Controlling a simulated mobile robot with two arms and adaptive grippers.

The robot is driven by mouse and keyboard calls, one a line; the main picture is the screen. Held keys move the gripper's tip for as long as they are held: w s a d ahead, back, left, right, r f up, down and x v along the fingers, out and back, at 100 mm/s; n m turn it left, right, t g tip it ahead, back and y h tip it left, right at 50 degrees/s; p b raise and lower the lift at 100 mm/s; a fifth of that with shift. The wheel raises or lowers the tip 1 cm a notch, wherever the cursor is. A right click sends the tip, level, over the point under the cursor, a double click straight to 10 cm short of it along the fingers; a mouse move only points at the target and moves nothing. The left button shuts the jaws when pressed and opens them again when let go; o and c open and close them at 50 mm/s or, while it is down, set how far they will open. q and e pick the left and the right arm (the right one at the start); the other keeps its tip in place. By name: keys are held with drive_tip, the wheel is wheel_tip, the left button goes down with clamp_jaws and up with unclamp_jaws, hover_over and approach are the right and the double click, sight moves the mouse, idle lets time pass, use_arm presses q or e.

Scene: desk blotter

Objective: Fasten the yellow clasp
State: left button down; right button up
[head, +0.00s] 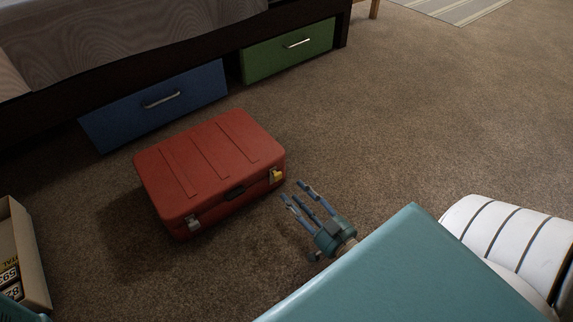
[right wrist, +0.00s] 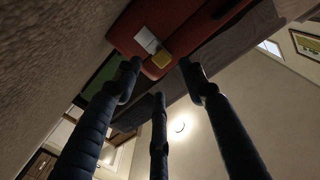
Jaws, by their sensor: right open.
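A red suitcase (head: 212,166) lies flat on the carpet with its lid down. The yellow clasp (head: 277,175) is on its front face near the right corner, and a metal clasp (head: 194,221) is near the left corner. My right gripper (head: 300,193) is open and empty, just right of and in front of the yellow clasp, apart from it. In the right wrist view the yellow clasp (right wrist: 160,61) shows beyond the open fingers (right wrist: 160,85), with a pale metal plate beside it. Whether the clasp is latched cannot be told. My left gripper is not in view.
A bed with a blue drawer (head: 155,103) and a green drawer (head: 288,50) stands behind the suitcase. An open box (head: 30,255) with printed items is at the left edge.

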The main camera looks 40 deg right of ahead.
drive_tip(key=shift+s, duration=2.2)
drive_tip(key=shift+d, duration=0.1)
